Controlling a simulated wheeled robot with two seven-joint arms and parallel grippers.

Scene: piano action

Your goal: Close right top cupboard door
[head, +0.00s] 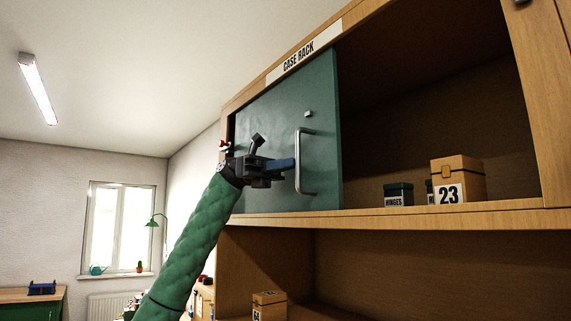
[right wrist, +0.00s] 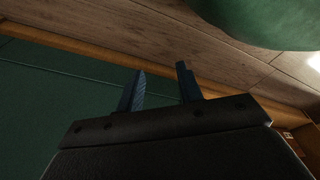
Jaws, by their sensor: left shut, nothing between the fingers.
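The upper cupboard (head: 405,221), labelled "CASE RACK" (head: 298,57), has a green door panel (head: 260,125) across its left part. Its right part stands open. The door carries an upright silver bar handle (head: 303,160) near its right edge. My left gripper (head: 294,164) is in front of the door, its blue fingers shut and their tips at the left side of the handle; I cannot tell whether they touch it. My right gripper (right wrist: 160,68) shows only in the right wrist view, its blue fingers apart with nothing between them.
A wooden box marked 23 (head: 458,181) and a dark green box marked HINGES (head: 398,195) stand on the open shelf. A small wooden box (head: 269,306) is on the lower shelf. A window (head: 119,226) and green lamp (head: 157,219) are at the left.

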